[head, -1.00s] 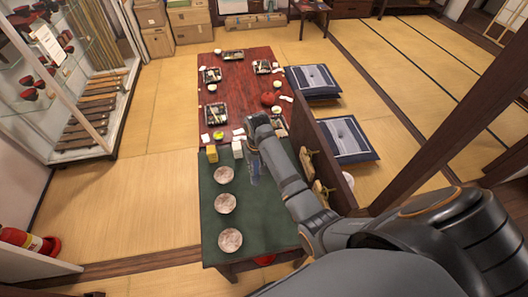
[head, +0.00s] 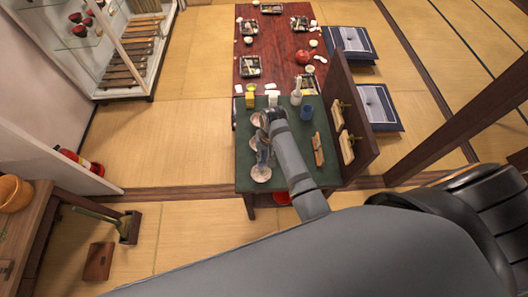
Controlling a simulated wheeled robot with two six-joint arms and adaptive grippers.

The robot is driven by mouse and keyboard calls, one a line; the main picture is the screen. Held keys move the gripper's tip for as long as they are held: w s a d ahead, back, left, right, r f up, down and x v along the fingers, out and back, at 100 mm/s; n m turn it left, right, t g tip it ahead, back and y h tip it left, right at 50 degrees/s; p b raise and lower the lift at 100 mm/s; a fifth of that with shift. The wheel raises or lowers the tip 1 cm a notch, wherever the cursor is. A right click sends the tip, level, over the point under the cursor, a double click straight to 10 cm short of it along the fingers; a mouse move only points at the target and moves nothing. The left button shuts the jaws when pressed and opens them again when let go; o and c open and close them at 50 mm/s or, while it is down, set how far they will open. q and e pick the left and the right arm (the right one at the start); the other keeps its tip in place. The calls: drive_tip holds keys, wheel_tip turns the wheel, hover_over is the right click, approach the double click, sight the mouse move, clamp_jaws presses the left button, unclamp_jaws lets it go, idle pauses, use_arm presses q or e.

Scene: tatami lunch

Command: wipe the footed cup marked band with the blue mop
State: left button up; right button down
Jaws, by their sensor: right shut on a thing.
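Three pale marbled cups stand in a column on the green table top (head: 284,170): a far cup (head: 256,119), a middle one mostly hidden by my right arm, and a near cup (head: 261,174). Which one is marked band cannot be read. My right gripper (head: 263,150) points down over this column, between the middle and near cups. It is shut on a small bluish thing, seemingly the blue mop (head: 263,158), whose lower end is just at the near cup's far side. Whether they touch is hidden. My left gripper is out of view.
A blue cup-like container (head: 306,112), a white bottle (head: 297,97), a yellow block (head: 250,97) and wooden pieces (head: 318,149) stand on the green table. An upright wooden panel (head: 347,115) edges its right side. A red dining table (head: 275,62) with set trays adjoins behind.

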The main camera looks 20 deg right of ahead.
sight(263, 163)
wheel_tip(263, 163, down, 5)
drive_tip(key=shift+s+a+r+b, duration=0.1)
drive_tip(key=shift+b, duration=0.3)
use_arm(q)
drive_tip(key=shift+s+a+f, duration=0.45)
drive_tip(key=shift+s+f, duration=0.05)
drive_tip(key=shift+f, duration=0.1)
use_arm(e)
drive_tip(key=shift+f, duration=0.7)
use_arm(q)
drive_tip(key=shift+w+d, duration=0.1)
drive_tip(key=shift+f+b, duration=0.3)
drive_tip(key=shift+b, duration=0.15)
use_arm(e)
drive_tip(key=shift+f, duration=0.65)
drive_tip(key=shift+r+n+p, duration=0.4)
drive_tip(key=shift+n+p, duration=0.6)
drive_tip(key=shift+f+n, duration=0.25)
drive_tip(key=shift+n, duration=0.65)
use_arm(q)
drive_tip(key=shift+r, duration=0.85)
use_arm(e)
drive_tip(key=n, duration=0.3)
drive_tip(key=shift+s+f+g, duration=0.1)
drive_tip(key=shift+f+g, duration=0.1)
drive_tip(key=shift+g, duration=0.2)
